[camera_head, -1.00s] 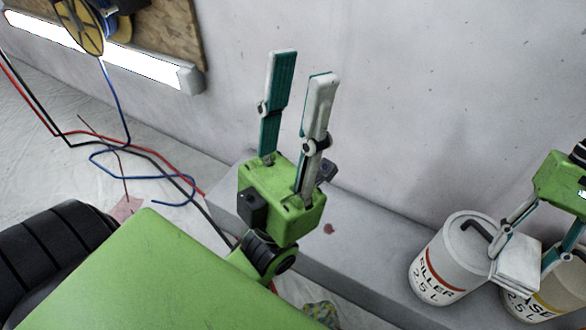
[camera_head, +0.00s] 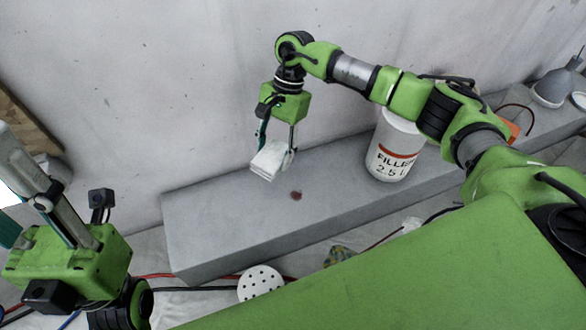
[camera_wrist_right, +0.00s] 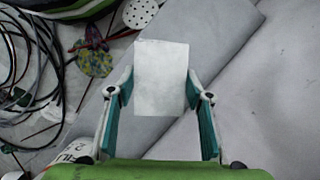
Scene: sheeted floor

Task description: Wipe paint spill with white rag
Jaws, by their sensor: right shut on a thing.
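The white rag (camera_head: 270,161) is folded into a flat pad. It is held between the fingers of my right gripper (camera_head: 275,143), which points down above the grey ledge, close to the wall. The paint spill (camera_head: 296,195) is a small dark red spot on the ledge top, just right of and nearer than the rag. In the right wrist view the rag (camera_wrist_right: 162,78) sits between both fingertips; the spill is not visible there. My left gripper (camera_head: 22,205) is at the left edge, fingers pointing up, apart and empty, partly cut off.
The white filler can (camera_head: 395,152) stands on the grey ledge (camera_head: 215,225) to the right of the spill, behind my right forearm. A lamp (camera_head: 552,88) is farther right. A perforated white disc (camera_head: 260,283) and cables lie below the ledge. The ledge around the spill is clear.

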